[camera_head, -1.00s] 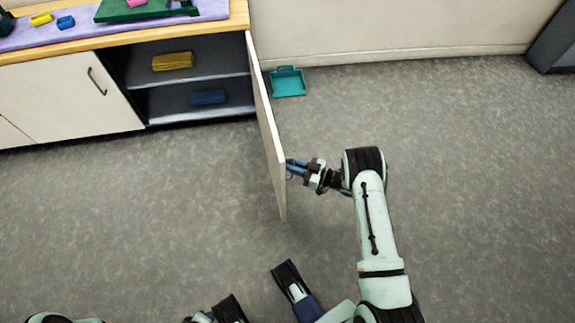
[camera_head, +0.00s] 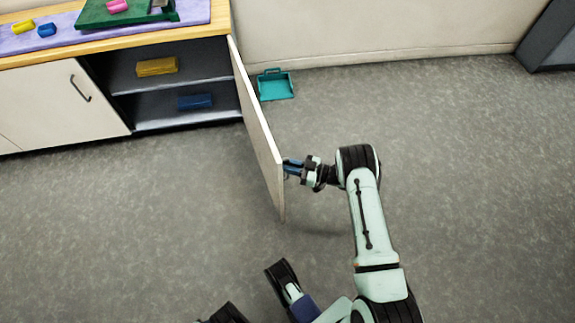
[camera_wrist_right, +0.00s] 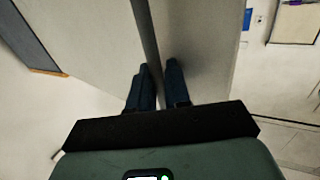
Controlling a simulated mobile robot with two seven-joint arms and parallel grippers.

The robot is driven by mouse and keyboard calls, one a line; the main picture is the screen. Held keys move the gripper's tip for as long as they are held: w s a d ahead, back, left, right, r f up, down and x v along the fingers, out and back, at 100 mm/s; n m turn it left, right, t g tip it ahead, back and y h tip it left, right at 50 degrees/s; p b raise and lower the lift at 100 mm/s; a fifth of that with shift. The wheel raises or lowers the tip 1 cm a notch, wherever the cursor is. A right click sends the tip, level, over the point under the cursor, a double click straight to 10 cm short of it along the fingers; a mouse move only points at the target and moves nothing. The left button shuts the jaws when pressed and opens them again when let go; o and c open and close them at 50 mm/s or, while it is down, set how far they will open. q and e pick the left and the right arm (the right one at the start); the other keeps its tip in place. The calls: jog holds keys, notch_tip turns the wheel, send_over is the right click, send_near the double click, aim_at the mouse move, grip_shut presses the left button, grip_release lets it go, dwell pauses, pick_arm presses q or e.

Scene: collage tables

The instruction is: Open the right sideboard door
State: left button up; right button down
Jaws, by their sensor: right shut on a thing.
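The right sideboard door (camera_head: 258,130) stands wide open, swung out from the right end of the sideboard (camera_head: 60,105). Its pale panel points towards me, and the shelves behind it are exposed. My right gripper (camera_head: 291,168) is at the outer face of the door, near its free edge, shut on the door handle. The handle is mostly hidden by the fingers in the head view. In the right wrist view the two dark fingers (camera_wrist_right: 160,88) close around a dark upright bar (camera_wrist_right: 147,45) in front of the pale panel. My left gripper is not in view.
A yellow block (camera_head: 157,66) lies on the upper shelf and a blue block (camera_head: 195,101) on the lower one. A teal dustpan-like tray (camera_head: 275,86) lies on the floor by the wall, behind the door. The grey floor (camera_head: 470,180) to the right is clear.

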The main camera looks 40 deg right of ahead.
jog(key=shift+s+f, duration=0.1)
jog(key=shift+f, duration=0.05)
jog(key=c, duration=1.3)
grip_release()
pick_arm(q)
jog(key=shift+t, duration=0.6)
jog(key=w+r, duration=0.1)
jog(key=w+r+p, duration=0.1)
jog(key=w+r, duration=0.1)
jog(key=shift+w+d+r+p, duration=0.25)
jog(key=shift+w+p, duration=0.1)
jog(key=shift+p, duration=0.05)
pick_arm(e)
jog(key=v, duration=1.3)
jog(key=shift+s+d, duration=0.1)
jog(key=shift+d, duration=0.05)
